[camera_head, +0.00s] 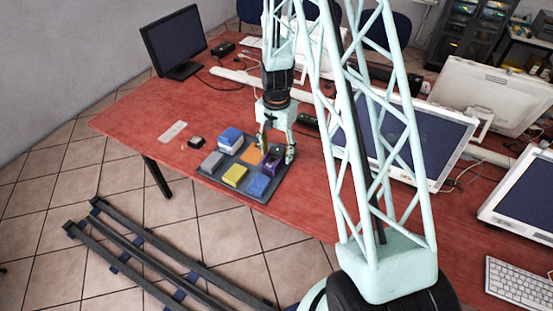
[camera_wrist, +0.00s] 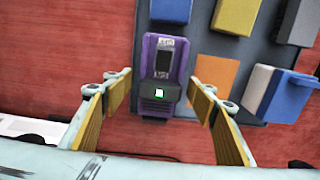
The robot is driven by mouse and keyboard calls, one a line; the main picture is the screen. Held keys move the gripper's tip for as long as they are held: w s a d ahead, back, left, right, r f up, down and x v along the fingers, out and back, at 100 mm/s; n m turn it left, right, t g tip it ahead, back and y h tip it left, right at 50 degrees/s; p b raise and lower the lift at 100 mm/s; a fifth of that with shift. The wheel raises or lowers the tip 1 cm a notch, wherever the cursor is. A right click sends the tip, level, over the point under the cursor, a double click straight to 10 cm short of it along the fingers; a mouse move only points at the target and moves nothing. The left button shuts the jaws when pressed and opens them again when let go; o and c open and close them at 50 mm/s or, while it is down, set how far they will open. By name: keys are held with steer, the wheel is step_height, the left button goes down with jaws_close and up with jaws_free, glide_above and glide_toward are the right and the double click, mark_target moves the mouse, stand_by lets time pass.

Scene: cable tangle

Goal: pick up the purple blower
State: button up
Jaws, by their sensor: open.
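The purple blower (camera_wrist: 163,75) stands at the edge of a dark tray (camera_wrist: 199,40) in the wrist view, with a dark panel on top and a small lit green-white square at its near end. In the head view the purple blower (camera_head: 275,153) is partly hidden by my gripper (camera_head: 277,148). My gripper (camera_wrist: 155,92) is open in the wrist view, one finger on each side of the blower's near end. I see a gap between the blower and each finger. How far the fingertips are above the tray is hard to tell.
The tray also holds a yellow block (camera_head: 234,175), blue blocks (camera_head: 259,184), a grey block (camera_head: 212,160) and a flat orange square (camera_head: 251,155). A small black device (camera_head: 196,142) lies left of it. Monitors (camera_head: 172,40) stand around the red table (camera_head: 130,110).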

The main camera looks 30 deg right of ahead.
mark_target(277, 150)
steer(key=c, duration=1.1)
steer(key=shift+r, duration=0.1)
steer(key=shift+r, duration=1.7)
steer(key=s+a+r, duration=0.1)
steer(key=s+a, duration=0.3)
steer(key=s, duration=1.1)
steer(key=shift+s+a+r+p, duration=0.2)
steer(key=shift+p, duration=0.1)
steer(key=shift+o, duration=1.2)
steer(key=shift+w, duration=0.1)
